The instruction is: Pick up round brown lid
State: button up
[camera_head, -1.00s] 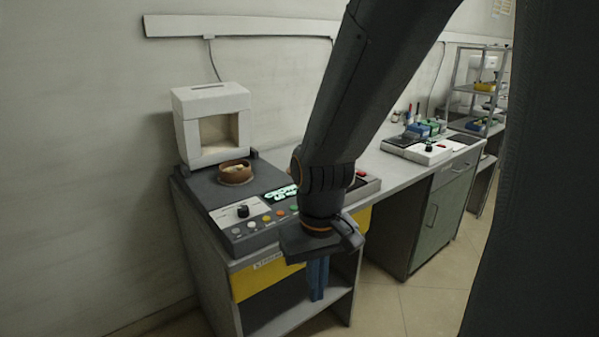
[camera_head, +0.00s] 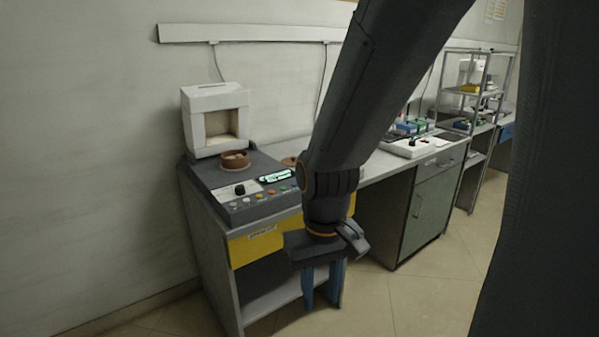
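A small flat round brown thing (camera_head: 289,161), which looks like the lid, lies on the worktop to the right of the dark machine. My arm partly hides it. A round brown dish (camera_head: 235,161) with something pale inside sits on top of the machine. My gripper (camera_head: 322,288) points down in front of the bench, below the worktop's level in the picture. Its two blue fingers are apart with nothing seen between them. It is not touching the brown thing or the dish.
The dark machine (camera_head: 217,177) has a white hood (camera_head: 215,92), knobs and buttons. The bench has a yellow front panel (camera_head: 262,243) and an open lower shelf (camera_head: 272,296). A white device (camera_head: 407,147) stands farther right. The tiled floor at right is clear.

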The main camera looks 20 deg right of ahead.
aim_at(291, 162)
jog(key=k, duration=0.7)
jog(key=z, duration=1.05)
jog(key=i, duration=1.75)
jog(key=u, duration=0.95)
